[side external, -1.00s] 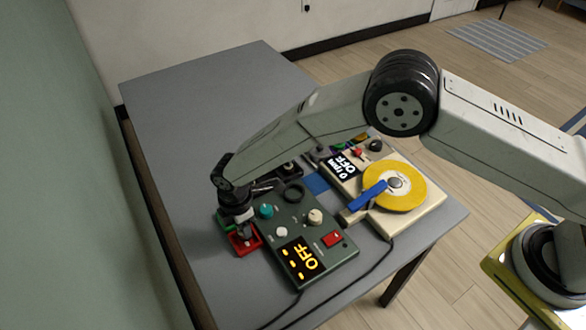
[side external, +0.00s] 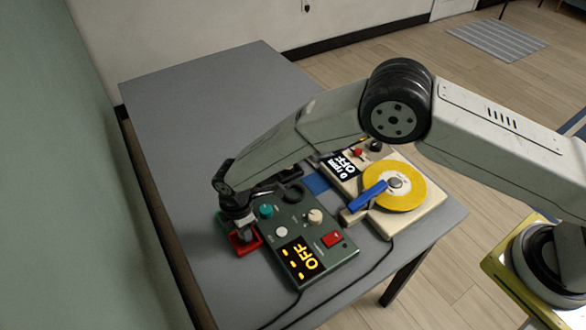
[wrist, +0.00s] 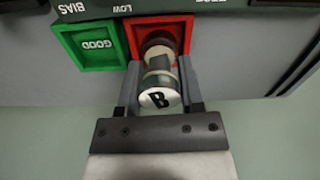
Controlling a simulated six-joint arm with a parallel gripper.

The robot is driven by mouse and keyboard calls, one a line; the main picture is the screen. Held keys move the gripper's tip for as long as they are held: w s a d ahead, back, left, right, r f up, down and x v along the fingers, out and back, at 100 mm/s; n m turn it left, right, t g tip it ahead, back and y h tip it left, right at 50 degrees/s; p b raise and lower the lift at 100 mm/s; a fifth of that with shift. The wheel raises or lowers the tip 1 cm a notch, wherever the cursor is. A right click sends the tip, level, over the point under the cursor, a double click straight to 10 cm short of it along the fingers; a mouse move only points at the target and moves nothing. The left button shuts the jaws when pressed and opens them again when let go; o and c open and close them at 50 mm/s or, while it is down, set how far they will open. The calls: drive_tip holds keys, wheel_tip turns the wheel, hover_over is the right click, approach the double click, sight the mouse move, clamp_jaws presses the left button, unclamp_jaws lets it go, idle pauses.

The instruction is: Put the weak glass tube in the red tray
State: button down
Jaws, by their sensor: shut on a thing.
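A glass tube (wrist: 159,78) with a white end cap marked B is between the fingers of my gripper (wrist: 160,92) in the wrist view. My gripper is shut on it. The tube's far end is over or inside the red tray (wrist: 183,25); I cannot tell whether it touches the tray floor. In the side view my gripper (side external: 240,224) is at the red tray (side external: 243,249), and the tube is mostly hidden there. No label shows on the red tray in the wrist view.
A green tray marked GOOD (wrist: 93,45) sits right beside the red tray. A dark green tester (side external: 290,228) with knobs and an OFF display stands next to the trays. A cream machine with a yellow disc (side external: 411,187) is farther right. The table's far left is clear.

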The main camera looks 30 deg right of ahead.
drive_tip(key=shift+f, duration=0.5)
drive_tip(key=shift+c, duration=0.7)
unclamp_jaws()
drive_tip(key=shift+r, duration=0.15)
drive_tip(key=shift+r, duration=3.3)
drive_tip(key=shift+r, duration=0.1)
